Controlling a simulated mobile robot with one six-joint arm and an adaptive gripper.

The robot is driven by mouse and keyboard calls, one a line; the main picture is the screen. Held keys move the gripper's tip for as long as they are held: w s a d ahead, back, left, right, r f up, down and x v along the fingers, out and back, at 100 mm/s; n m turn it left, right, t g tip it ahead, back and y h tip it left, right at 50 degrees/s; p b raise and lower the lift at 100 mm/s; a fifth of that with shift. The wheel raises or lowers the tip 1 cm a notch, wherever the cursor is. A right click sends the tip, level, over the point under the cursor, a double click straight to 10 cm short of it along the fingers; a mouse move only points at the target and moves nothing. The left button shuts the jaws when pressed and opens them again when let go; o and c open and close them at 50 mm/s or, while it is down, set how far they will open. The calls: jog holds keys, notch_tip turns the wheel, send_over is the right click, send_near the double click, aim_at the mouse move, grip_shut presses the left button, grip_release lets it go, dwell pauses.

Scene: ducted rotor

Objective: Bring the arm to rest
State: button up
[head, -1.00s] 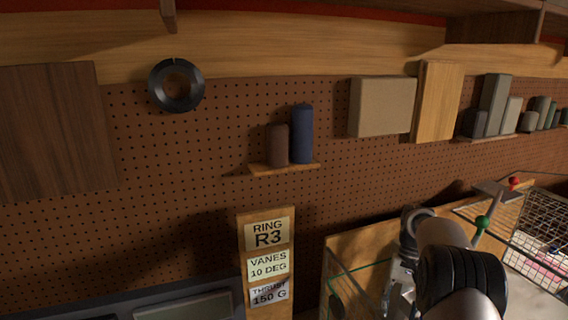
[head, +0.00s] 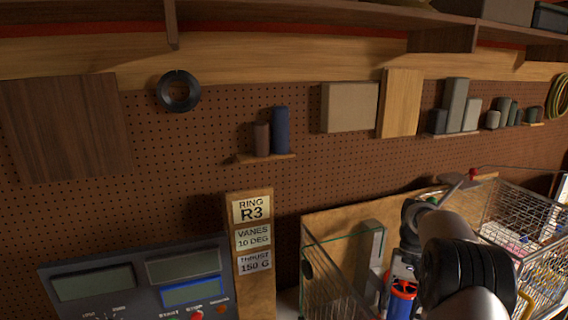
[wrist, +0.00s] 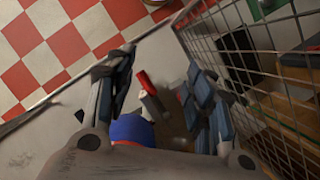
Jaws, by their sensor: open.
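My arm is at the lower right in the head view, with its black and grey links in front. My gripper (wrist: 160,68) shows in the wrist view with its two fingers spread apart. A blue rounded part (wrist: 131,128) with a red edge shows low between the fingers, partly hidden by the gripper's body; I cannot tell whether it touches them. A red and light-coloured piece (wrist: 149,86) lies beyond it. In the head view, a blue and orange-red cylindrical part (head: 402,291) stands beside my arm, partly covered by it.
A wire-mesh cage (wrist: 255,95) is close on the right of the gripper in the wrist view. A control panel (head: 140,280) and the R3 sign (head: 252,240) are further left.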

jog(key=s+a+r+n+t, duration=0.1)
jog(key=s+a+r, duration=0.15)
jog(key=r, duration=0.25)
jog(key=s+a+r+t+h, duration=0.1)
jog(key=a+r, duration=0.2)
jog(key=r, duration=0.2)
jog(key=s+a+r+n+t, duration=0.1)
jog(key=a+r, duration=0.2)
jog(key=r, duration=0.2)
jog(key=s+a+r+n+t, duration=0.1)
jog(key=s+a+r+t, duration=0.15)
jog(key=s, duration=0.55)
jog(key=s+a+r+n+t, duration=0.15)
jog(key=s+a+r, duration=0.25)
jog(key=s, duration=0.4)
jog(key=s+a+f+t, duration=0.2)
jog(key=s+f, duration=0.2)
jog(key=s, duration=0.3)
notch_tip(320, 180, down, 18)
jog(key=s+b, duration=0.1)
jog(key=b, duration=1.6)
jog(key=shift+s+d+f+g+h, duration=0.2)
jog(key=shift+s+d+g+h, duration=0.1)
jog(key=shift+d+g, duration=0.1)
